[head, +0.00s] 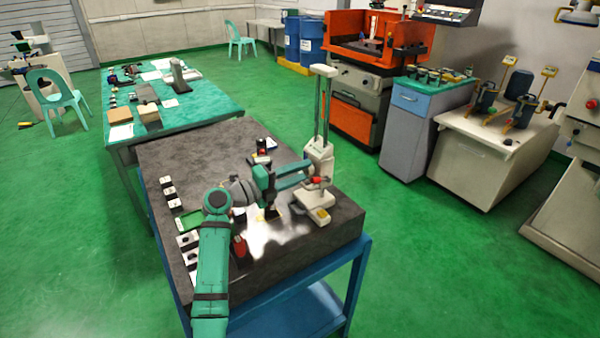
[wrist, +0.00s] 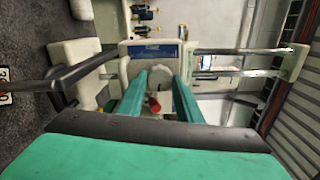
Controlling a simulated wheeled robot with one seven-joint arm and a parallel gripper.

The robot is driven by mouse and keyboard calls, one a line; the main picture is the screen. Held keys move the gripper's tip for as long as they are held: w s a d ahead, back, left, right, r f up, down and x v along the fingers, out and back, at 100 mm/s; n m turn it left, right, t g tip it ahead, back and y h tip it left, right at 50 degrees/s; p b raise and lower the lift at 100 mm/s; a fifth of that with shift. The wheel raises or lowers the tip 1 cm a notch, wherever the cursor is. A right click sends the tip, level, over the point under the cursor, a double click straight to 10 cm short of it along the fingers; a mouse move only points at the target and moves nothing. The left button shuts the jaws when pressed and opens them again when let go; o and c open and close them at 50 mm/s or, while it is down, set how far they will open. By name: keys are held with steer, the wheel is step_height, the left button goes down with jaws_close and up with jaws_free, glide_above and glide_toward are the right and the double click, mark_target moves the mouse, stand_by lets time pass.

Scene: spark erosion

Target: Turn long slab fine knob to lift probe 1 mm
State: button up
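A tall cream height gauge (head: 318,160) with two vertical columns stands on the long dark slab (head: 205,150), near its right edge. In the wrist view the gauge body (wrist: 128,52) lies sideways. A small red knob (head: 317,181) sits low on its front; it also shows in the wrist view (wrist: 154,104). My gripper (head: 301,177) reaches the gauge from the left. In the wrist view its two green fingers (wrist: 161,78) are apart, with the red knob seen between them. I cannot tell whether either finger touches anything. The probe tip is not clearly visible.
White blocks (head: 188,243), a green-framed item (head: 190,221) and a red item (head: 239,246) lie on the slab around my arm. A green-topped table (head: 200,98) stands behind. An orange machine (head: 345,50) and a grey cabinet (head: 408,135) stand to the right. Green floor is clear between.

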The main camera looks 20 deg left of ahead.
steer(key=shift+m, duration=0.9)
steer(key=o, duration=1)
steer(key=shift+o, duration=0.2)
steer(key=v, duration=1.1)
steer(key=shift+w+d, duration=0.1)
steer(key=shift+w, duration=0.05)
